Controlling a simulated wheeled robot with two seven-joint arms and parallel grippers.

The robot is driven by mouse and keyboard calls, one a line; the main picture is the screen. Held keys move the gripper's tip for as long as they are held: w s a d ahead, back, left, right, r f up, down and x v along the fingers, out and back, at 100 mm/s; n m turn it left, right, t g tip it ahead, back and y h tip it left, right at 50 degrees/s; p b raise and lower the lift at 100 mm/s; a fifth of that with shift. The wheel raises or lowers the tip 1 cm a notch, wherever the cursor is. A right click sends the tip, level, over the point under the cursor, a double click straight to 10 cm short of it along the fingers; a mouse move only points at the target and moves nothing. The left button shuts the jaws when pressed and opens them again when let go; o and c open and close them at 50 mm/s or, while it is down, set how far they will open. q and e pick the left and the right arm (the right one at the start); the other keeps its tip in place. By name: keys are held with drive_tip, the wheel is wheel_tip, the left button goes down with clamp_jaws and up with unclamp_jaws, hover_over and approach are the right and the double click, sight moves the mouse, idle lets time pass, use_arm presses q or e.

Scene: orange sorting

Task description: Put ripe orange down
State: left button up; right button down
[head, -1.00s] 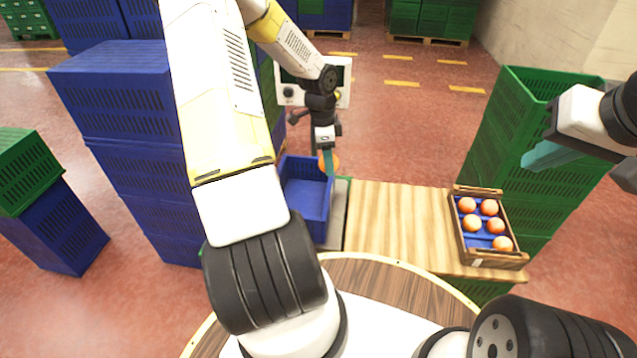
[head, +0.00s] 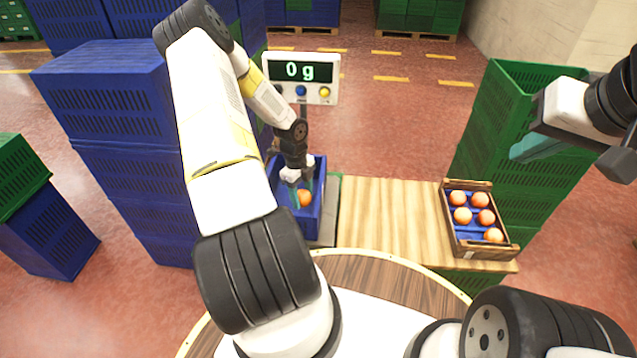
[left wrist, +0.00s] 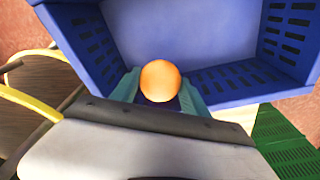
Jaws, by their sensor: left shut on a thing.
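The ripe orange (head: 305,198) is held between the teal fingers of my left gripper (head: 302,196). It also shows in the left wrist view (left wrist: 160,81), between the two fingertips. The gripper points down into the blue crate (head: 315,222), which stands at the left end of the wooden table. The crate's inside looks empty in the left wrist view. I cannot tell whether the orange touches the crate floor. My right gripper (head: 545,142) is at the right edge of the head view, by the green crates, with nothing seen in it; its opening is unclear.
A wooden box (head: 506,252) with several oranges stands on the right of the wooden table (head: 385,220). The table between is clear. Stacked blue crates (head: 125,150) stand at left, green crates (head: 490,150) at right.

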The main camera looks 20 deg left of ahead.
use_arm(q)
drive_tip(key=shift+f, duration=3.05)
drive_tip(key=o, duration=1.4)
drive_tip(key=shift+f, duration=0.1)
